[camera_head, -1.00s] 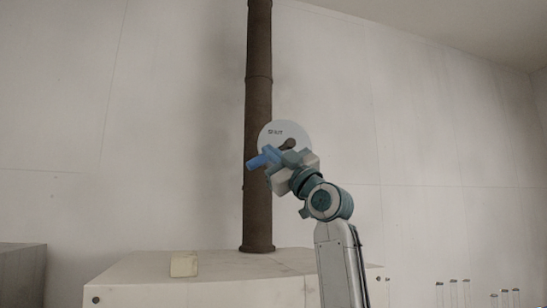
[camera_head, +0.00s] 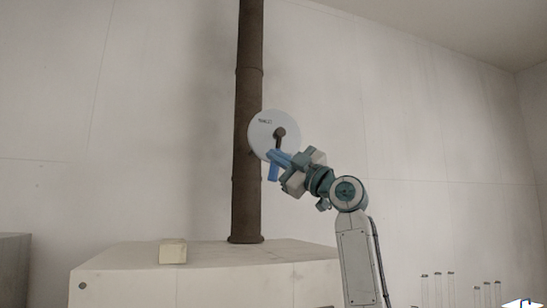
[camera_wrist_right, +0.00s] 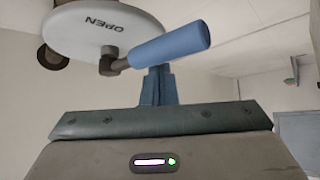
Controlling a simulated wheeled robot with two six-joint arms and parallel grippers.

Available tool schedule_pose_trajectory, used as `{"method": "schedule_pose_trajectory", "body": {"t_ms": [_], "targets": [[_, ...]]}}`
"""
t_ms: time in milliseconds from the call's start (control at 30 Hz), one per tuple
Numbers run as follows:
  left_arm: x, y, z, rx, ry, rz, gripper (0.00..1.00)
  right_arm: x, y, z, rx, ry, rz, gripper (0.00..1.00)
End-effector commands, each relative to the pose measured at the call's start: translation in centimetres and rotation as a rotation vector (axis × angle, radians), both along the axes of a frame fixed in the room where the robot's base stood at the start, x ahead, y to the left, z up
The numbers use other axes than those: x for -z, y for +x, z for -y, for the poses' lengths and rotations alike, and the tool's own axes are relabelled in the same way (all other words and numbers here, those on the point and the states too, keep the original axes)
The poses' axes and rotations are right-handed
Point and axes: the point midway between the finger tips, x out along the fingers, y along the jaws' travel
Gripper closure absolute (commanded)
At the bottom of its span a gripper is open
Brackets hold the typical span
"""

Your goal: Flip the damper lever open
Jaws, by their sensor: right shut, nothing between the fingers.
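The damper's round pale disc (camera_head: 262,133) is on the dark vertical pipe and carries small lettering. A dark lever arm (camera_head: 279,136) comes down from its hub. In the right wrist view the disc (camera_wrist_right: 85,30) reads "OPEN" upside down, and the lever's blue cylindrical handle (camera_wrist_right: 172,46) points right. My right gripper (camera_head: 270,153) is shut and empty at the lever, below the hub. Its blue fingers (camera_wrist_right: 158,75) reach up to the handle, which partly hides their tips; I cannot tell whether they touch. My left gripper is in neither view.
The dark pipe (camera_head: 247,200) rises from a broad pale cabinet (camera_head: 205,268). A small cream block (camera_head: 173,252) sits on the cabinet top. Several thin upright tubes (camera_head: 451,290) stand at lower right. The wall around the pipe is bare.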

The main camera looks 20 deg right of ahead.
Motion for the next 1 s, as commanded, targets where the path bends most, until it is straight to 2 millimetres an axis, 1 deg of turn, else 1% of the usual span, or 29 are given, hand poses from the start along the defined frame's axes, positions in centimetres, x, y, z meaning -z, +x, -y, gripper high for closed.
{"method": "schedule_pose_trajectory", "body": {"t_ms": [200,733,867,1000], "targets": [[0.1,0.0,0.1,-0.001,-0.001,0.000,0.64,0.1,0.0,0.4,0.001,0.001,0.000,1.00],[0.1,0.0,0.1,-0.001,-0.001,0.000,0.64,0.1,0.0,0.4,0.002,0.001,-0.001,1.00],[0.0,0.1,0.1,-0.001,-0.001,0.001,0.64,-0.1,-0.1,-0.1,0.002,0.000,0.000,1.00],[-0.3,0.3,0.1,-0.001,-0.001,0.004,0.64,-0.6,-0.6,-1.5,0.003,-0.002,0.002,1.00]]}}
